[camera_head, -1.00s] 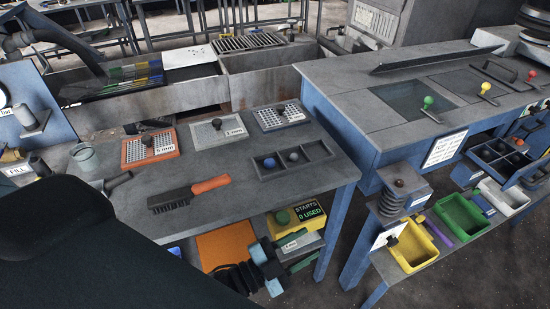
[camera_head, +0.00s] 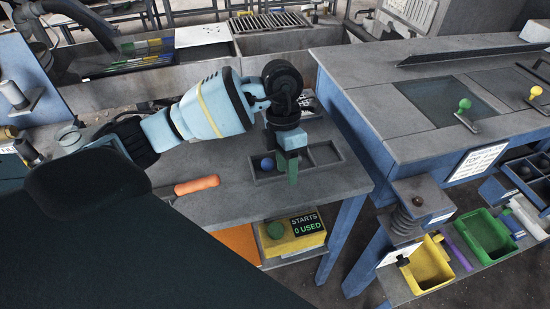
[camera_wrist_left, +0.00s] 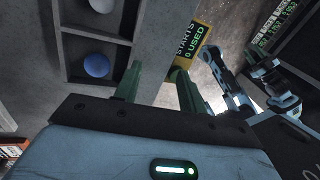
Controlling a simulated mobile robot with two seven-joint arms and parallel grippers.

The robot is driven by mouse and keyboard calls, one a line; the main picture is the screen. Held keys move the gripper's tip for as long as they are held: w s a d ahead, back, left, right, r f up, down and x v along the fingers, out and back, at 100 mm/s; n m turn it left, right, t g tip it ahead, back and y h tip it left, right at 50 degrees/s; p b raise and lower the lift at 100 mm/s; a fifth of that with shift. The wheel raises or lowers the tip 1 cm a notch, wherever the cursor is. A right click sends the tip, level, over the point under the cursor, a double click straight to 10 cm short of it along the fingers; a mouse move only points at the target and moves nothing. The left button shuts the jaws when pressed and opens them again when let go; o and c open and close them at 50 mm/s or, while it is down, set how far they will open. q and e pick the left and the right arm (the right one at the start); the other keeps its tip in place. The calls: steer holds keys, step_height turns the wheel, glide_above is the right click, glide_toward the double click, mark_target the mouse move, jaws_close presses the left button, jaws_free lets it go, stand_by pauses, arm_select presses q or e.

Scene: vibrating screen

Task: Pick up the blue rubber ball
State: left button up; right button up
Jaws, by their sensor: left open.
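The blue rubber ball (camera_head: 267,164) sits in the left compartment of a dark divided tray (camera_head: 326,153) on the workbench. It also shows in the left wrist view (camera_wrist_left: 96,65), left of my fingers, with a pale ball (camera_wrist_left: 102,4) in the neighbouring compartment. My left gripper (camera_head: 292,168) is open with green fingers and hangs over the tray just right of the blue ball, apart from it. The fingers (camera_wrist_left: 157,82) have nothing between them. In the head view my gripper hides the pale ball. A light blue arm of mine shows at the right of the wrist view.
An orange-handled brush (camera_head: 197,185) lies left of the tray, partly hidden by my arm. A yellow box (camera_head: 290,240) with a green button stands on the shelf below. A blue-framed bench (camera_head: 400,150) stands to the right across a gap.

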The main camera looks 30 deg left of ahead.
mark_target(268, 160)
arm_select(q)
steer(key=w+a+r+y, duration=0.1)
steer(key=a, duration=0.1)
steer(key=w+a+r+y, duration=0.1)
steer(key=a, duration=0.1)
steer(key=w+a+r+n+y, duration=0.1)
steer(key=a, duration=0.1)
steer(key=shift+a+r+t, duration=0.15)
steer(key=shift+r+t, duration=0.1)
steer(key=shift+t, duration=0.15)
steer(key=shift+s+f, duration=0.15)
steer(key=shift+f, duration=0.85)
steer(key=shift+s+a+f, duration=0.1)
steer(key=shift+a+f, duration=0.05)
steer(key=shift+f, duration=1.3)
steer(key=shift+s+a+f, duration=0.1)
steer(key=shift+f, duration=1.35)
steer(key=c, duration=0.7)
